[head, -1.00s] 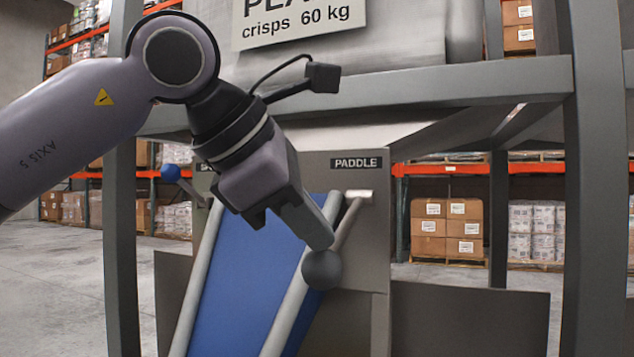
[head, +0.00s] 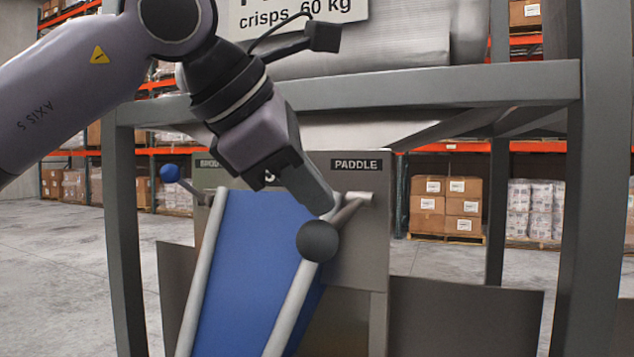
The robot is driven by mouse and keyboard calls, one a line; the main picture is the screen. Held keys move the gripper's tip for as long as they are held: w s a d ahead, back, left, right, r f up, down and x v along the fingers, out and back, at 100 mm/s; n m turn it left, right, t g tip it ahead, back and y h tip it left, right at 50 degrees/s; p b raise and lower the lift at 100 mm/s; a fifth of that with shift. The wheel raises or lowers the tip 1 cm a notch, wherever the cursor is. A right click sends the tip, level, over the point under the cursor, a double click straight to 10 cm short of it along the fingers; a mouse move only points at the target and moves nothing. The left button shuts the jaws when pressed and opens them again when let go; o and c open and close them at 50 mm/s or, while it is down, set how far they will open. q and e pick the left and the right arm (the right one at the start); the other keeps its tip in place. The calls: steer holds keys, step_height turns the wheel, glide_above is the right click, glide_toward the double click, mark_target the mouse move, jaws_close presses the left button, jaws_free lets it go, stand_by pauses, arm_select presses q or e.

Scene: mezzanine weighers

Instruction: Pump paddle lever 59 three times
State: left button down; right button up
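The paddle lever has a dark ball knob (head: 317,241) on a grey rod. The rod slopes down to the left from its pivot on the grey panel, under the PADDLE label (head: 356,165). No number 59 is visible. My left gripper (head: 318,204) comes in from the upper left, with its fingertip just above the knob and close to the rod. I cannot tell whether it touches the lever. Its finger gap is turned away, so its opening is unclear. My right gripper is not in view.
A second lever with a blue knob (head: 170,173) sits left of the blue chute (head: 245,270) with its pale rails. A grey frame post (head: 575,220) stands at the right, and a grey crossbeam (head: 430,87) runs above. Racks with boxes stand behind.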

arm_select(q)
steer(key=shift+r+p, duration=1.15)
steer(key=shift+r, duration=0.5)
step_height(320, 180, up, 5)
steer(key=p, duration=0.5)
